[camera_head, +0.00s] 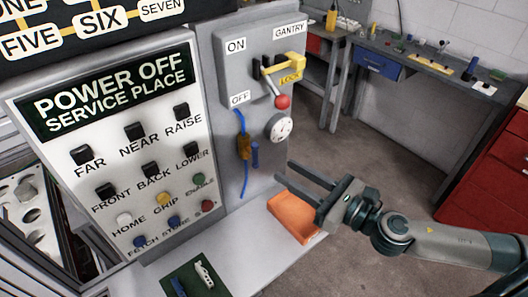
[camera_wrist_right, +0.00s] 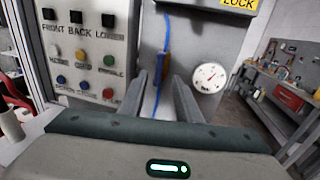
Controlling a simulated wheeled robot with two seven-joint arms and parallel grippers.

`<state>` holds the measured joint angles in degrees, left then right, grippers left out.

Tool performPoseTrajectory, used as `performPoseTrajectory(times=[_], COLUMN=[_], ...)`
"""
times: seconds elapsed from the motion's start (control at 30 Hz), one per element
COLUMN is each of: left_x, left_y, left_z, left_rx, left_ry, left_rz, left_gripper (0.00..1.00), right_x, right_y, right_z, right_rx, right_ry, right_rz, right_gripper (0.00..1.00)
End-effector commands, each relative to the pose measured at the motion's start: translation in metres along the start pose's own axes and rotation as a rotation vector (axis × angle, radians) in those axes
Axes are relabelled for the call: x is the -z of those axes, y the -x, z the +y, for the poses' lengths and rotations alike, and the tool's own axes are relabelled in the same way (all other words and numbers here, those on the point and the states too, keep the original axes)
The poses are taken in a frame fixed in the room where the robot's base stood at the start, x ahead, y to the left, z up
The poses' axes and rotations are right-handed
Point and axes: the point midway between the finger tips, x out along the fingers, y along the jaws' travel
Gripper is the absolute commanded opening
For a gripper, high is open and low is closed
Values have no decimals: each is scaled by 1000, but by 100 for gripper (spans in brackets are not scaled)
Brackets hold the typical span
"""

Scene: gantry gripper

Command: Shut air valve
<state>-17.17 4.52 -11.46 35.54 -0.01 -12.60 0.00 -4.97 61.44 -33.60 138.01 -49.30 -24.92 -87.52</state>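The air valve (camera_head: 244,146) is a small brass-brown body on a blue air hose on the grey panel, with a short blue lever (camera_head: 255,155) beside it, pointing about straight down. The valve also shows in the right wrist view (camera_wrist_right: 162,66), above and between the fingers. My right gripper (camera_head: 284,170) is open and empty, in front of the panel, to the right of and a little below the valve, apart from it. In the right wrist view its two fingers (camera_wrist_right: 161,80) point at the panel. My left gripper is not in view.
A round white gauge (camera_head: 279,127) sits right of the valve. Above is a yellow LOCK piece (camera_head: 284,65) with a red-knobbed lever (camera_head: 282,101). A button panel (camera_head: 130,150) stands left.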

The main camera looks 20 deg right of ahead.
Motion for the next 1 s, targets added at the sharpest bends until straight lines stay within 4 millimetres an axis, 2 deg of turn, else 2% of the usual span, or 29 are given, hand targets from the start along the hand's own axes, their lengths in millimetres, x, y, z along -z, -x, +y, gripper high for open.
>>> performPoseTrajectory(times=[0.03, 0.3, 0.6, 0.8, 1.0], left_x=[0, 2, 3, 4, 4], left_y=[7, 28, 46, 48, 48], left_z=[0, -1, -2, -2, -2], left_rx=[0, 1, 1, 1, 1], left_ry=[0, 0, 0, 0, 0], left_rz=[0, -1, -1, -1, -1], left_gripper=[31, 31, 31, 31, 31], right_x=[-5, -5, -3, -1, 0], right_y=[-6, -41, -78, -88, -88], right_z=[0, 0, 0, 0, 0], right_rx=[1, 2, 1, 1, 1], right_ry=[-1, -1, 0, 1, 1], right_rz=[-3, -4, -2, -1, 0], right_gripper=[31, 31, 31, 31, 31])
